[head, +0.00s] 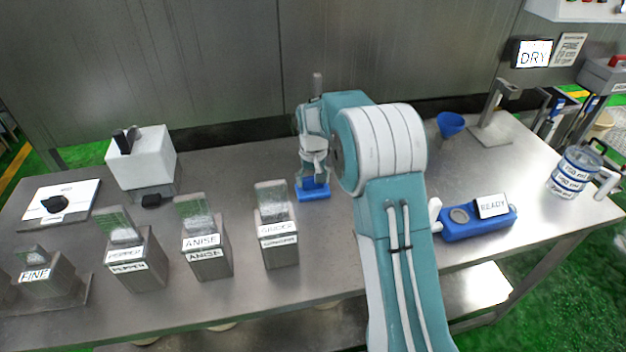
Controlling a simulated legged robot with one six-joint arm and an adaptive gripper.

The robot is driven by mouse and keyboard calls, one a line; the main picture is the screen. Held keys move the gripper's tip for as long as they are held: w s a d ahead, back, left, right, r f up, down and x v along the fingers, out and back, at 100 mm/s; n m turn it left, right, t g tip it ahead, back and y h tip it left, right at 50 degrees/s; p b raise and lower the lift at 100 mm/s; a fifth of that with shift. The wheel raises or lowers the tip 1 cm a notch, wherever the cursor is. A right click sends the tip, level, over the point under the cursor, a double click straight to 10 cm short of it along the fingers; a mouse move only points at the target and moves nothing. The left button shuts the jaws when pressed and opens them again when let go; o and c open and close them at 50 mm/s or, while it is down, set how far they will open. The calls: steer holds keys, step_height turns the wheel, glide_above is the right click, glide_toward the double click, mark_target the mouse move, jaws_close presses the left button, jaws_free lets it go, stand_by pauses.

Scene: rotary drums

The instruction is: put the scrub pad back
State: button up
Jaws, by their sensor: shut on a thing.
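My gripper (314,168) points down over the back middle of the table, behind the ginger box. It is shut on a blue thing (313,190) that I take to be the scrub pad. Only the lower part of this blue thing shows beneath the fingers, low at the tabletop. I cannot tell whether a separate blue holder lies under it, or whether it touches the table.
Labelled metal boxes stand at front left: ginger (279,250), anise (207,255), pepper (138,270) and fine (48,283). A white block (142,160) is behind. At right are a blue READY unit (478,224), a blue cup (450,124) and a clear jug (572,172).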

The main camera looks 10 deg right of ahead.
steer(key=shift+f, duration=0.1)
steer(key=o, duration=0.8)
steer(key=shift+o, duration=0.2)
